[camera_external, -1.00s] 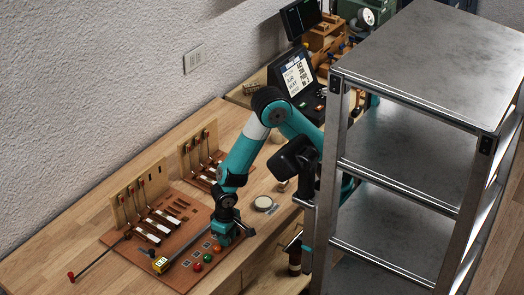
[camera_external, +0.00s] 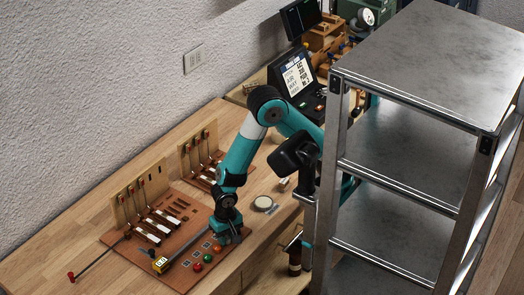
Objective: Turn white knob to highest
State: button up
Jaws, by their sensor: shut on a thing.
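My gripper (camera_external: 226,235) points down at the front right corner of the brown board (camera_external: 187,281) that carries the piano action. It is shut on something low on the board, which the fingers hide. The white knob cannot be made out; it may be the thing between the fingers. A row of small knobs runs beside the gripper: a green one (camera_external: 208,258) and a red one (camera_external: 197,267) are clear to see. Small dark square labels lie next to them. The piano action (camera_external: 152,213) with its upright levers stands at the back of the board.
A rod with a red end (camera_external: 71,276) sticks out left. A second lever set (camera_external: 203,155) stands behind. A round pale dish (camera_external: 263,203) lies right of the gripper. A metal shelf (camera_external: 432,140) fills the right.

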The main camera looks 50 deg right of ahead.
jog(key=o, duration=0.7)
jog(key=shift+c, duration=0.2)
jog(key=shift+r, duration=0.15)
notch_tip(320, 180, up, 17)
jog(key=shift+r, duration=0.15)
jog(key=s+d+r+n+y, duration=0.1)
jog(key=d+n+y, duration=0.1)
jog(key=d+n, duration=0.3)
jog(key=s+d+r+n+y, duration=0.1)
jog(key=d+r+n+y, duration=0.1)
jog(key=d+n, duration=0.4)
jog(key=d, duration=0.4)
jog(key=shift+s+d+r, duration=0.15)
jog(key=shift+s+d, duration=0.05)
jog(key=shift+s, duration=0.05)
